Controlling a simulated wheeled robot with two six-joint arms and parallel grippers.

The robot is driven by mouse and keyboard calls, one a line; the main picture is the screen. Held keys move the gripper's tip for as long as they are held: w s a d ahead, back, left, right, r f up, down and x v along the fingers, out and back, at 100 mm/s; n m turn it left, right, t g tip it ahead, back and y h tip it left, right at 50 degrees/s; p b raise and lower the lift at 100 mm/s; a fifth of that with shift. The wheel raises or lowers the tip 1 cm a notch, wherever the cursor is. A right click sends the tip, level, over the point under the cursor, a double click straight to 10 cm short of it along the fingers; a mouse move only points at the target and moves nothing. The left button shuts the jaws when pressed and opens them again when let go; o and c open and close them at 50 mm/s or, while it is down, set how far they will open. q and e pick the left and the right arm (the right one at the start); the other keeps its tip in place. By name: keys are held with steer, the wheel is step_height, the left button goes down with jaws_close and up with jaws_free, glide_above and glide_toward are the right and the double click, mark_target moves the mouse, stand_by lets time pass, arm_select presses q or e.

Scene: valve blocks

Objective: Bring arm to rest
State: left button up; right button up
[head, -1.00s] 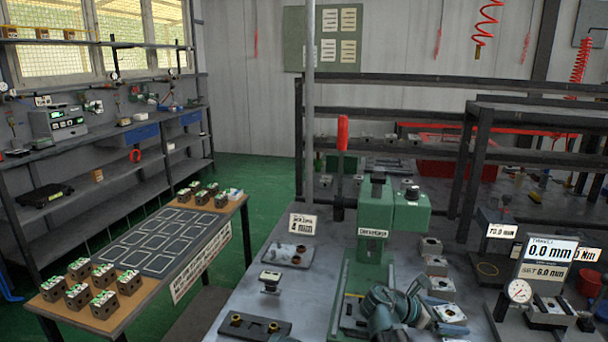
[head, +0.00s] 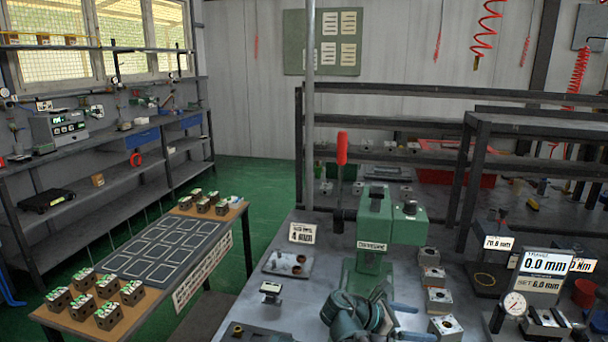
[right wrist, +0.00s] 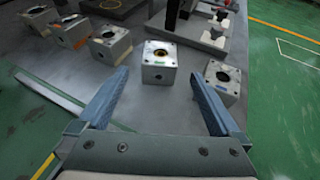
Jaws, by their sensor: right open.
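My right arm shows at the bottom centre of the head view, in front of the green press (head: 375,245). Its gripper (head: 412,322) points right, with its two blue-grey fingers apart. In the right wrist view the gripper (right wrist: 160,76) is open, with nothing between its fingers. A grey valve block (right wrist: 158,69) with a round bore lies beyond the fingertips, apart from them. Another block (right wrist: 222,82) lies to its right, and more stand to the left. My left gripper is not in view.
A row of grey blocks (head: 439,300) stands right of the press. A dial gauge (head: 514,304) and display signs stand further right. On the left, a side table holds a dark marked mat (head: 165,250) and several blocks (head: 107,286). Green floor lies between the benches.

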mark_target(446, 329)
steer(key=shift+v, duration=1)
steer(key=b+x, duration=0.1)
steer(key=x, duration=0.3)
steer(key=b+x, duration=0.2)
steer(key=x, duration=0.2)
steer(key=b+x, duration=0.2)
steer(key=x, duration=0.2)
steer(key=shift+f, duration=0.4)
step_height(446, 329, up, 11)
steer(key=p, duration=1)
steer(key=shift+p, duration=0.4)
steer(key=shift+s+a+f+b, duration=0.3)
steer(key=shift+s+f+b, duration=0.2)
steer(key=shift+s, duration=0.1)
steer(key=shift+s+a+f+m+g+b, duration=0.2)
steer(key=shift+s+a+f+g, duration=0.1)
steer(key=shift+s, duration=0.2)
steer(key=shift+s+a+f+m+g+b, duration=0.2)
steer(key=shift+s+a, duration=0.05)
steer(key=shift+s, duration=0.25)
steer(key=shift+a, duration=0.45)
steer(key=shift+s+d, duration=0.1)
steer(key=shift+d, duration=0.05)
